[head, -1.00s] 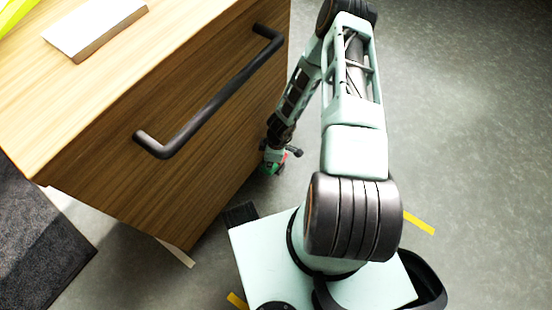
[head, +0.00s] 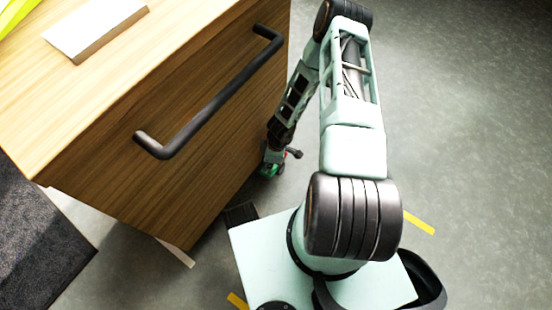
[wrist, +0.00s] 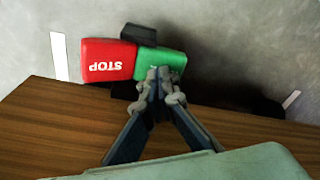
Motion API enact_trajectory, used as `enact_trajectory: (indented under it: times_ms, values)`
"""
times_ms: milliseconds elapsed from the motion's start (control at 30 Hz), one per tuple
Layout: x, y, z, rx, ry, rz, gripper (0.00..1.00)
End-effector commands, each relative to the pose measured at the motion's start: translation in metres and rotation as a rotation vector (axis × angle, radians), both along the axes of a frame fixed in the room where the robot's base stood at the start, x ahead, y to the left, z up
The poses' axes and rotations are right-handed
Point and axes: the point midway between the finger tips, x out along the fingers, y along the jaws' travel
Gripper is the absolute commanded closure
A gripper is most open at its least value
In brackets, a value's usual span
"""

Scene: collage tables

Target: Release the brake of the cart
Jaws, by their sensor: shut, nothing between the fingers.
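The wooden cart (head: 185,190) stands at the left in the head view, with a black bar handle (head: 215,104) on its front face. Its brake pedal is low at the cart's bottom edge. In the wrist view the pedal has a red half (wrist: 107,60) marked STOP and a green half (wrist: 162,61) to its right. My gripper (wrist: 159,78) is shut and empty, with its fingertips over the lower part of the green half. I cannot tell whether they press on it. In the head view a little green (head: 267,171) shows below my gripper.
A pale flat block (head: 95,28) lies on the cart top beside a yellow-green item (head: 14,12). A dark mat (head: 40,245) is at the lower left. Yellow strips (head: 419,223) mark the grey floor, which is clear at the right.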

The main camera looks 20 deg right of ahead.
Motion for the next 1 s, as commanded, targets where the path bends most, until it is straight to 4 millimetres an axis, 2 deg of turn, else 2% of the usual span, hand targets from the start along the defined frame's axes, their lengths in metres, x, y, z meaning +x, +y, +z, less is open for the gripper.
enact_trajectory:
  times_ms: [100,700,1000]
  values:
    - [0.0,0.0,0.013,-0.001,-0.001,0.002,1.0]
    - [0.0,0.0,0.061,-0.001,-0.001,0.002,1.0]
    - [0.0,0.0,0.068,0.0,0.001,0.0,1.0]
